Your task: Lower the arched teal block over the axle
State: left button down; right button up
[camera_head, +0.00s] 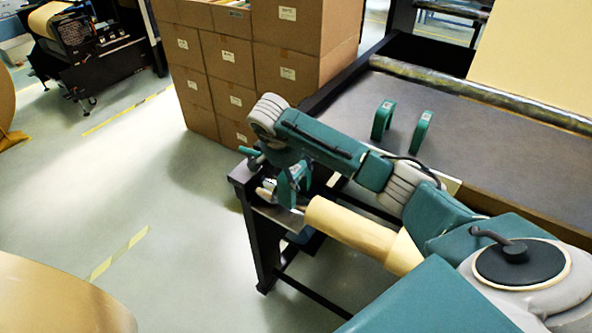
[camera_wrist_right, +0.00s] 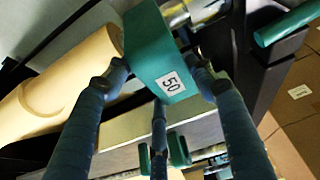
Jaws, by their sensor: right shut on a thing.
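My right gripper (camera_head: 284,192) is at the near end of the dark frame, just beyond the end of the kraft roll (camera_head: 352,236). It is shut on the teal block (camera_wrist_right: 158,52), which has a white label reading 50. In the right wrist view the fingertips of my right gripper (camera_wrist_right: 162,80) press on both sides of the block. In the head view the held block (camera_head: 291,184) is partly hidden by the fingers. A metal piece, perhaps the axle end (camera_head: 264,194), shows beside the gripper. I cannot tell whether the block touches it. My left gripper is not in view.
Two more teal arched blocks (camera_head: 383,119) (camera_head: 422,132) stand on the grey table top (camera_head: 450,110). A long shiny roller (camera_head: 480,92) crosses behind them. Stacked cardboard boxes (camera_head: 245,60) stand behind the frame. A teal bar (camera_wrist_right: 285,24) shows at the wrist view's upper right.

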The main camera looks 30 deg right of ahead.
aim_at(287, 182)
jog(key=shift+f+b, duration=2.5)
jog(key=shift+f, duration=1.25)
jog(key=o, duration=1.5)
jog(key=shift+c, duration=0.2)
jog(key=v, duration=1.2)
jog(key=shift+a, duration=0.1)
